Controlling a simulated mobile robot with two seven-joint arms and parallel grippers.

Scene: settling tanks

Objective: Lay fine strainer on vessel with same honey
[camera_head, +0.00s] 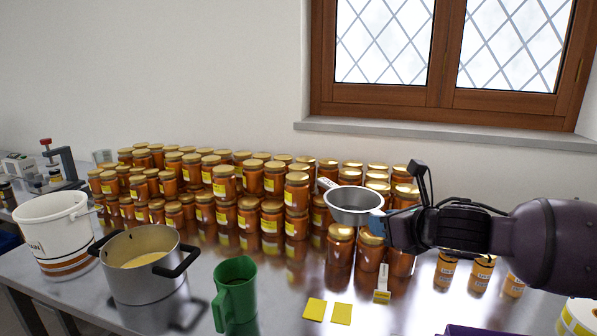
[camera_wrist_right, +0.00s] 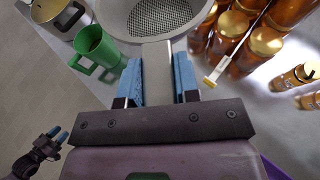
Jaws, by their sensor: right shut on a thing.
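The fine strainer (camera_head: 355,205) is a round metal bowl with mesh (camera_wrist_right: 168,14) and a flat handle (camera_wrist_right: 157,75). My right gripper (camera_head: 383,228) is shut on that handle, its blue fingers (camera_wrist_right: 157,80) on either side. It holds the strainer in the air in front of the honey jars. Possible vessels stand to the left, apart from the strainer: a steel pot (camera_head: 150,284) with pale yellow honey (camera_head: 146,259), a white bucket (camera_head: 50,228) and a green jug (camera_head: 235,292). The insides of bucket and jug are hidden. My left gripper (camera_wrist_right: 57,134) shows only in the wrist view, fingertips apart.
Many gold-lidded amber jars (camera_head: 275,180) fill the back of the shiny metal table. Two yellow cards (camera_head: 315,309) and a small yellow-and-white strip (camera_head: 382,288) lie at the front. Small labelled jars (camera_head: 483,272) stand at right. A press-like device (camera_head: 62,165) is far left.

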